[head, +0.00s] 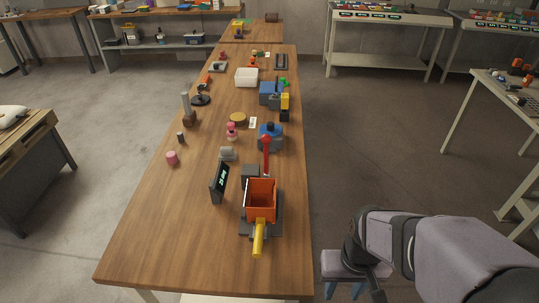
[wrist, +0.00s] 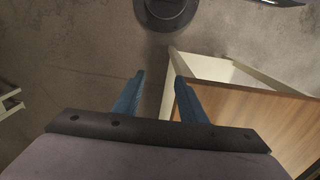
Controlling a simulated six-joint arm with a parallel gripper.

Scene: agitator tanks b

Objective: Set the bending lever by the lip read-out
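An orange open-topped box-shaped machine (head: 261,200) stands on a dark base near the front right of the long wooden table. A yellow handle (head: 258,238) sticks out from its front, and a red lever (head: 266,153) stands upright behind it. I cannot tell which of these is the bending lever. A dark read-out (head: 219,182), tilted, stands left of the machine; its small pale text is too small to read surely. My gripper (head: 345,290) is off the table's right side, over the floor. Its blue fingers are apart and empty in the wrist view (wrist: 160,78).
A grey block (head: 250,172) sits behind the orange machine. A blue round device (head: 270,137), a pink cylinder (head: 172,158), a white bin (head: 246,77) and other small items lie farther back. The table's front left (head: 150,250) is clear. Other benches stand around the room.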

